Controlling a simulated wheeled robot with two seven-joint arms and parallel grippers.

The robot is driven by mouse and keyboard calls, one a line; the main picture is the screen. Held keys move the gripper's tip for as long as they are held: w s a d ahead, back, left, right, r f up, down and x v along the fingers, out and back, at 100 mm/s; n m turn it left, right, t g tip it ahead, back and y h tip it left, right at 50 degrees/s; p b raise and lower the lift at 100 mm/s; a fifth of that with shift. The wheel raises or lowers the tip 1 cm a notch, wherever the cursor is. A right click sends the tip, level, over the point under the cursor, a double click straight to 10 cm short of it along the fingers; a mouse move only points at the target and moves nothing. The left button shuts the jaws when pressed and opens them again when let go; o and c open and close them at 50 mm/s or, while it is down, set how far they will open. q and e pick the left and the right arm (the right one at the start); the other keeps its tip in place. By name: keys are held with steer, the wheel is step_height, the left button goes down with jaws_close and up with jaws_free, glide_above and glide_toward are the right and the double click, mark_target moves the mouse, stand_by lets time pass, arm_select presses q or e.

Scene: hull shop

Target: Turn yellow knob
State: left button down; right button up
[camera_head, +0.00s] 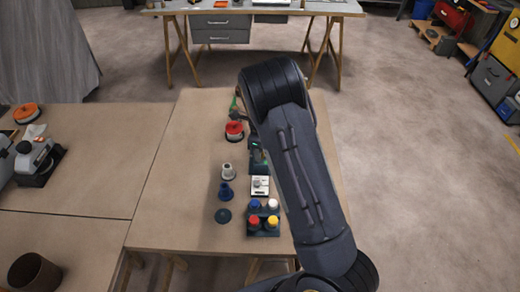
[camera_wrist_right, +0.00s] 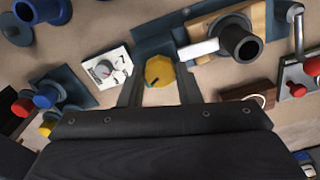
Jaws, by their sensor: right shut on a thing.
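The yellow knob (camera_wrist_right: 159,71) is a faceted knob on a dark blue-grey plate (camera_wrist_right: 152,42) in the right wrist view. My right gripper (camera_wrist_right: 160,80) has one finger on each side of it and is shut on it. In the head view my right arm reaches over the table and hides the knob and most of the gripper. My left gripper is in neither view.
Beside the knob are a white dial panel (camera_wrist_right: 108,70) and a dark pipe fitting on a wooden block (camera_wrist_right: 240,40). Several coloured buttons stand on a dark box (camera_head: 263,232). A red spool (camera_head: 234,130) stands farther back. The table's left part (camera_head: 165,200) is clear.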

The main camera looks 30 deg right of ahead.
steer(key=o, duration=1)
steer(key=shift+c, duration=0.2)
step_height(320, 180, up, 8)
steer(key=shift+f+b, duration=0.1)
steer(key=shift+b, duration=0.25)
steer(key=s+a+r+n+t+y, duration=0.2)
steer(key=s+a+r+n, duration=0.1)
steer(key=s+r+n, duration=0.4)
steer(key=s+a+r+n+t+y, duration=0.1)
steer(key=s+a+r+n+y, duration=0.25)
steer(key=s+n, duration=0.5)
steer(key=s+a+n+t+h, duration=0.1)
steer(key=s+a+n, duration=0.1)
steer(key=s+n, duration=0.3)
steer(key=s+a+n+t, duration=0.1)
steer(key=s+a+n, duration=0.2)
steer(key=s+n, duration=0.2)
steer(key=s, duration=0.3)
steer(key=shift+s+r+t+h, duration=0.25)
steer(key=shift+s+t+h, duration=0.05)
steer(key=shift+s+h, duration=0.05)
